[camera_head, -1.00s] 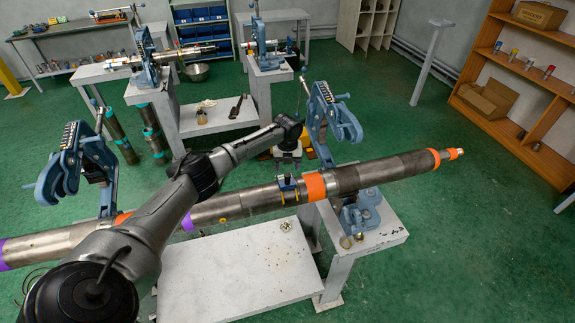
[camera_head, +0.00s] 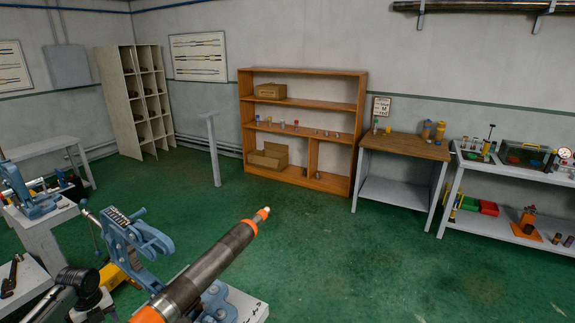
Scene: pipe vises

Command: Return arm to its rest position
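My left arm's wrist and gripper (camera_head: 92,305) show at the bottom left, beside the blue pipe vise (camera_head: 135,243). The gripper points down, and its fingers are too small and dark to tell open from shut. A long dark pipe (camera_head: 205,268) with orange bands runs from the bottom edge up to the right, by the blue vise. The gripper is left of the pipe, apart from it in the picture. My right gripper is not in view.
A wooden shelf (camera_head: 362,100) with boxes and small parts stands at the back wall. A wooden-topped table (camera_head: 405,146) and a grey workbench (camera_head: 470,170) with tools stand to the right. Another blue vise (camera_head: 30,195) is at the left. The green floor (camera_head: 390,255) is clear in the middle and right.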

